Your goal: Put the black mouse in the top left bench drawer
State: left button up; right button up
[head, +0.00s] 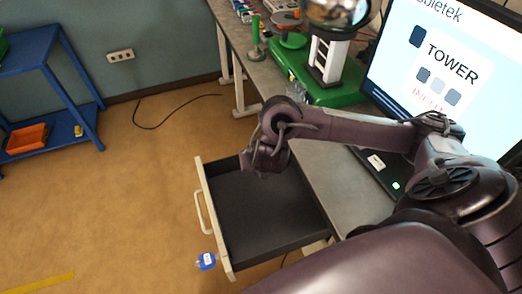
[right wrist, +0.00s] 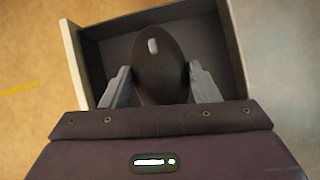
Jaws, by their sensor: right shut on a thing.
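The black mouse (right wrist: 158,68) shows in the right wrist view, with a grey scroll wheel. My right gripper (right wrist: 160,82) is shut on its two sides. Beyond the mouse lies the open bench drawer, whose pale front edge shows in the right wrist view (right wrist: 72,62). In the head view the drawer (head: 262,215) is pulled out, with a dark inside that looks empty. My right gripper (head: 265,160) is over the far part of the drawer; the mouse is hidden there by my wrist. My left gripper is not in view.
The bench (head: 345,185) carries a laptop or monitor screen (head: 445,60) and a green-based machine (head: 325,85). A blue tag (head: 206,261) is by the drawer front. A blue shelf (head: 35,55) with an orange bin (head: 27,138) stands left. Open floor lies between.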

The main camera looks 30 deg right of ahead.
jog(key=f+b, duration=0.6)
jog(key=f, duration=0.1)
jog(key=f+b, duration=0.7)
jog(key=shift+s+f, duration=0.2)
jog(key=shift+f, duration=0.1)
jog(key=shift+a+f+b, duration=0.1)
jog(key=shift+f+b, duration=0.2)
jog(key=shift+f, duration=0.2)
notch_tip(320, 180, down, 4)
jog(key=b, duration=0.3)
jog(key=shift+f, duration=0.1)
jog(key=o, duration=1)
